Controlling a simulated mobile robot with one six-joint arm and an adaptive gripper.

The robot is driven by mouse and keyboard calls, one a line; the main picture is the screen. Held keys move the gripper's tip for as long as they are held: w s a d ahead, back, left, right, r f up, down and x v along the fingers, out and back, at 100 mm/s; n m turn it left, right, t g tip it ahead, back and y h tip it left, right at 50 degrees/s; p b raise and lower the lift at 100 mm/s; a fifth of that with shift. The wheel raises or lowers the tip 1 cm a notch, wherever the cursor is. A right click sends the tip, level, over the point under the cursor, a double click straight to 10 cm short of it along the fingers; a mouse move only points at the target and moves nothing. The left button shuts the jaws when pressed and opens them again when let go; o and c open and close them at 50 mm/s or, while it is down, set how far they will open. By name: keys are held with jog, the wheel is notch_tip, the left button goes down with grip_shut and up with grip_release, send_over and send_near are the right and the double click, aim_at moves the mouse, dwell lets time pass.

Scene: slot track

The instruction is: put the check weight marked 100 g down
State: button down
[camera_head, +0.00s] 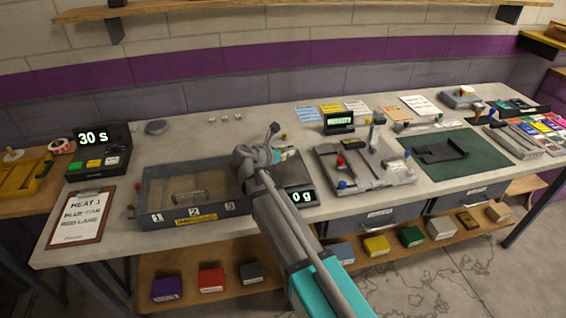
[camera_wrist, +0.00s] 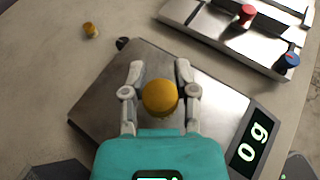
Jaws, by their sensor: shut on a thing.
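My gripper (camera_wrist: 160,70) is shut on a brass check weight (camera_wrist: 160,97), seen from above between the two fingers in the wrist view. Its marking cannot be read. The weight is over the steel plate of a scale (camera_wrist: 105,105); whether it touches the plate cannot be told, but the display (camera_wrist: 251,144) reads 0 g.
A smaller brass weight (camera_wrist: 90,29) stands on the bench beyond the plate. A metal fixture (camera_wrist: 222,34) with red and blue knobs is right of the scale. A grey tray (camera_head: 150,200) is to its left. Bare bench (camera_head: 220,145) lies behind.

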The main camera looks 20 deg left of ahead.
aim_at(284, 164)
dwell(0.3)
jog(key=shift+w+a+f+b, duration=0.3)
jog(key=shift+f+b, duration=0.2)
jog(key=shift+b, duration=0.05)
jog(key=shift+f+b, duration=1.45)
jog(key=shift+f, duration=0.1)
jog(key=shift+c, duration=2)
grip_release()
jog(key=shift+r, duration=0.2)
jog(key=p+v, duration=0.4)
jog(key=v, duration=0.6)
jog(key=shift+s+r, duration=0.15)
jog(key=shift+p+v, duration=0.35)
jog(key=shift+v, duration=0.4)
